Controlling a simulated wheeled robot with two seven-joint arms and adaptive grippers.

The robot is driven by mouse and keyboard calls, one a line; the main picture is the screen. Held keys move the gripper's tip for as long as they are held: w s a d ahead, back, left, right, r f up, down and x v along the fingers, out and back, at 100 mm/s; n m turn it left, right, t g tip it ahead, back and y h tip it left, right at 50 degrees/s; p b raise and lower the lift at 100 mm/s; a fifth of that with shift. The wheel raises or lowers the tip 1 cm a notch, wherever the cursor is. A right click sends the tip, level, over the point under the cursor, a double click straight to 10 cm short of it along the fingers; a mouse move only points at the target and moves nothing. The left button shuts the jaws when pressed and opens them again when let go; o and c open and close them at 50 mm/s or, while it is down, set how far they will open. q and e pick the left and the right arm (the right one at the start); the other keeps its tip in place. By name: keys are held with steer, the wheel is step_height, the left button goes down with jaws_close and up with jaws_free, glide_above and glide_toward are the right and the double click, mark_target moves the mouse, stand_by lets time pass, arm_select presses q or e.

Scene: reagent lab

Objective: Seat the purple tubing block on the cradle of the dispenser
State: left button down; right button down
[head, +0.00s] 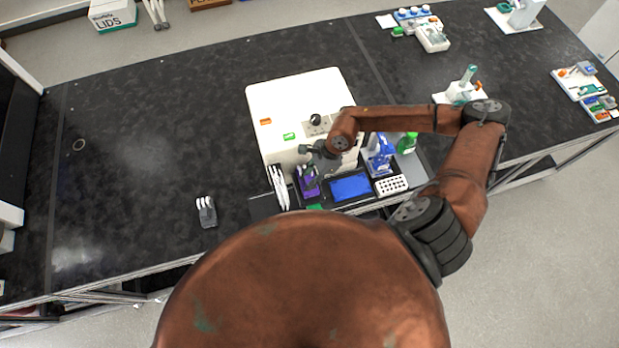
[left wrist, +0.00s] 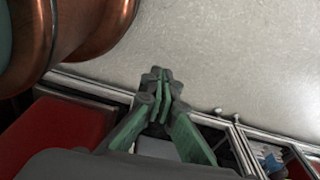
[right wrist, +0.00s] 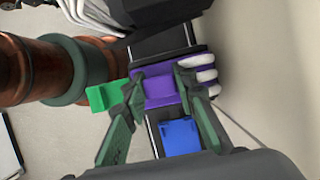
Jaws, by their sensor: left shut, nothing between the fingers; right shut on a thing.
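The purple tubing block (head: 309,187) stands at the front left of a large white machine (head: 283,98), probably the dispenser. My right gripper (head: 313,166) reaches down to it from above. In the right wrist view the fingers (right wrist: 160,82) are shut on the purple block (right wrist: 160,92), with white tubes (right wrist: 204,75) beside it. A dark part lies close to the block; I cannot tell whether the block touches it or which part is the cradle. My left gripper (left wrist: 161,88) is shut and empty, over the floor and bench edge in its wrist view; the head view does not show it.
White tubing strips (head: 278,187) stand just left of the purple block. To its right are a blue pad (head: 350,187), a white rack with holes (head: 391,185) and a blue device (head: 380,153). A grey tubing block (head: 206,212) lies on the bench, whose left side is mostly clear.

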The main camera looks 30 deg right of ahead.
steer(key=shift+s, duration=0.45)
steer(key=shift+w+f, duration=0.15)
steer(key=shift+w, duration=0.25)
steer(key=shift+s+b, duration=0.25)
steer(key=shift+b, duration=0.05)
steer(key=shift+w, duration=0.1)
arm_select(q)
steer(key=shift+s+f+b, duration=0.3)
steer(key=shift+s+f, duration=0.2)
steer(key=shift+s, duration=0.2)
steer(key=shift+s+f+b, duration=0.3)
steer(key=shift+s+f, duration=0.15)
steer(key=shift+s, duration=0.25)
arm_select(e)
steer(key=shift+a, duration=0.1)
arm_select(q)
steer(key=shift+w+f+b, duration=0.15)
steer(key=shift+f+b, duration=0.15)
